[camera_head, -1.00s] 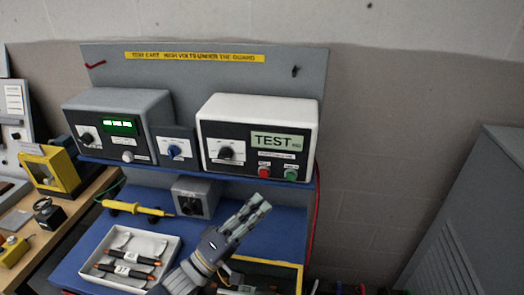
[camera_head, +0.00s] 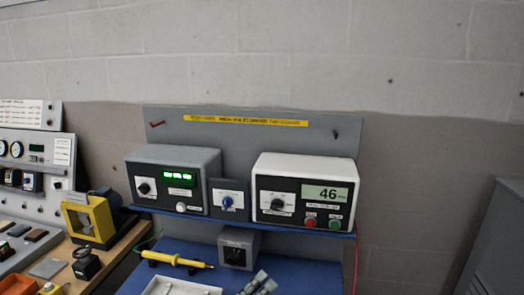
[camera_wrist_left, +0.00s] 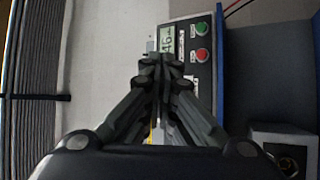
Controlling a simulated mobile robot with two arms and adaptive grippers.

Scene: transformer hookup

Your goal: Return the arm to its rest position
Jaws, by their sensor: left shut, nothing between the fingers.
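My left gripper (camera_head: 258,284) shows only as fingertips at the bottom edge of the head view, in front of the blue bench top. In the left wrist view my left gripper (camera_wrist_left: 163,68) is shut, its fingers together with nothing between them. Beyond its tips is the white tester (camera_head: 304,193) with its display, which reads 46 in the head view. The tester's red and green buttons also show in the left wrist view (camera_wrist_left: 202,40). The gripper appears apart from the tester. My right gripper is in neither view.
A grey meter box (camera_head: 172,180) with a green display and a small blue-knob box (camera_head: 228,199) stand beside the tester on the shelf. A yellow probe (camera_head: 178,260) and a white tray (camera_head: 170,287) lie on the blue bench (camera_head: 305,272). A yellow device (camera_head: 92,217) stands left.

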